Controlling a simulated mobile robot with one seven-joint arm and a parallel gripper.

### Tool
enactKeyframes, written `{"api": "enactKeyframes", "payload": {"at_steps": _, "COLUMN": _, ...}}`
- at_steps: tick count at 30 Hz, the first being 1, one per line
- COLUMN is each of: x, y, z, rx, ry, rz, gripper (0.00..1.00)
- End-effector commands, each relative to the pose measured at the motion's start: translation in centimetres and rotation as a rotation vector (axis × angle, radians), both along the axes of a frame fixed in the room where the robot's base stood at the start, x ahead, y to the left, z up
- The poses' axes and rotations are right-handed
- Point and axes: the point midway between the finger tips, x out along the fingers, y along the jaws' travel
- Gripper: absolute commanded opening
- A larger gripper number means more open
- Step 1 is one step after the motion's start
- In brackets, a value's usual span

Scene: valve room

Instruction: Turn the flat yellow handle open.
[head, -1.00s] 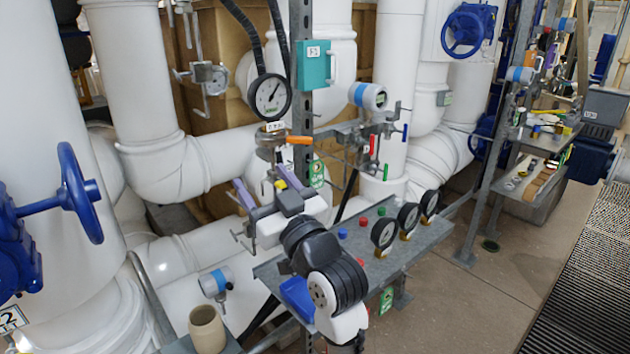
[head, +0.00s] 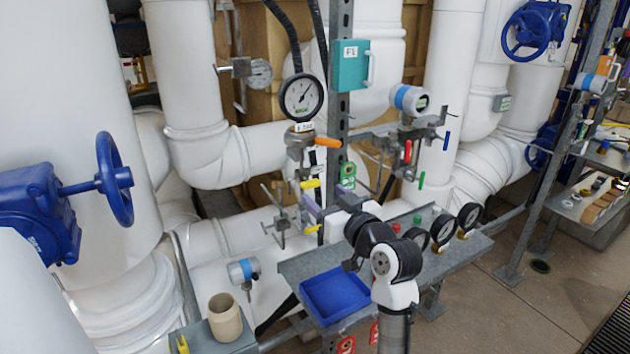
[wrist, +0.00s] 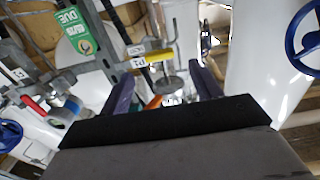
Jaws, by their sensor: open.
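The flat yellow handle (head: 310,184) sits on the valve below the dial gauge and the orange handle, left of the steel post. In the wrist view a yellow handle (wrist: 160,56) shows beyond and between my fingertips. My gripper (head: 322,200) has purple fingers and is close to the yellow handle, a little below and right of it in the head view. In the wrist view my gripper (wrist: 163,85) is open with nothing held between its fingers. I cannot tell the exact depth gap to the handle.
An orange handle (head: 327,142) and a dial gauge (head: 301,97) are just above. A second yellow piece (head: 312,228) lies lower. The steel post (head: 339,110) and red handle (head: 407,152) stand right. A shelf with a blue tray (head: 335,298) is below.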

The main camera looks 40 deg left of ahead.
Motion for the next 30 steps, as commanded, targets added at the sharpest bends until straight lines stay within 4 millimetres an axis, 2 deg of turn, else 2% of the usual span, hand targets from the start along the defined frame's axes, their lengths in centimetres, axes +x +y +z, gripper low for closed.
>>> {"api": "enactKeyframes", "payload": {"at_steps": 3, "x": 0.8, "y": 2.3, "z": 0.3, "rx": 0.000, "ry": 0.002, "rz": 0.003, "gripper": 0.64}}
{"api": "enactKeyframes", "payload": {"at_steps": 9, "x": 1.8, "y": 4.5, "z": 0.2, "rx": 0.000, "ry": 0.000, "rz": 0.001, "gripper": 0.64}}
{"api": "enactKeyframes", "payload": {"at_steps": 21, "x": 2.2, "y": 5.2, "z": 0.0, "rx": 0.001, "ry": 0.000, "rz": 0.000, "gripper": 0.64}}
{"api": "enactKeyframes", "payload": {"at_steps": 30, "x": 2.2, "y": 5.2, "z": 0.0, "rx": 0.001, "ry": 0.000, "rz": -0.001, "gripper": 0.26}}
